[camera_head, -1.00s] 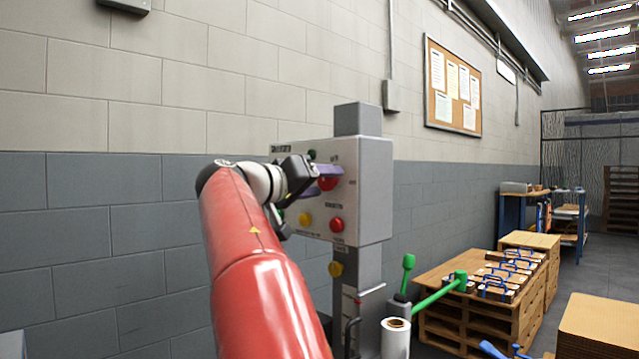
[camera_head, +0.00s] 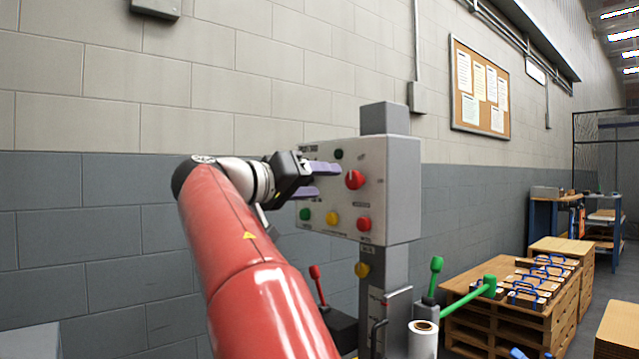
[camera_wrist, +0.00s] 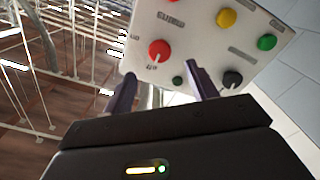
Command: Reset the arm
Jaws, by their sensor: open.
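My red arm reaches up toward a grey control box. My gripper (camera_head: 322,180) is open, with two purple fingers and nothing between them, and it is in front of the left part of the box. The fingers also show in the wrist view (camera_wrist: 158,88), apart from each other with the box beyond them. The control box (camera_head: 400,190) carries a red knob (camera_head: 355,180), which also shows in the wrist view (camera_wrist: 159,50). Below it are green, yellow and red buttons. A black knob (camera_wrist: 232,78) shows beside a finger in the wrist view.
Stacked pallets (camera_head: 500,325) with blue-handled items stand at the right. The block wall (camera_head: 90,220) is behind my arm.

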